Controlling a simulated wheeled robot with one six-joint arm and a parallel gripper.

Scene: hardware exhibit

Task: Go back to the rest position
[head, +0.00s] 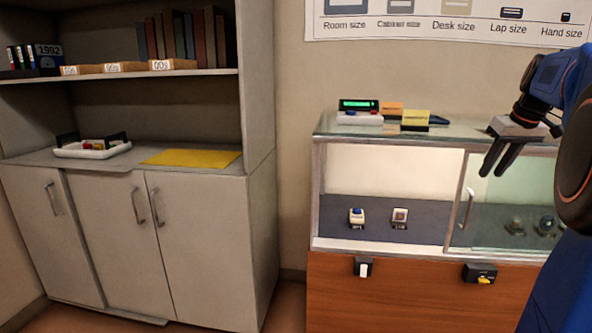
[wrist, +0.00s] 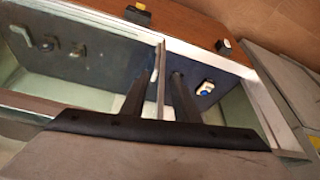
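My gripper (head: 492,172) hangs in front of the upper right of the display case (head: 316,190), fingers pointing down. In the head view its two dark fingers are apart with nothing between them. The wrist view also shows my gripper (wrist: 162,85) with its fingers apart. The case's sliding door handle (head: 467,208) is just left of and below the fingertips in the head view. My blue arm comes in from the right edge of the head view.
In the case are a blue-topped item (head: 357,217) and a second small item (head: 400,216). A green-lit display (head: 358,105) and a yellow block (head: 415,118) are on top. A white switch (head: 363,268) and yellow switch (head: 480,274) are on the front. A cabinet (head: 205,240) stands left.

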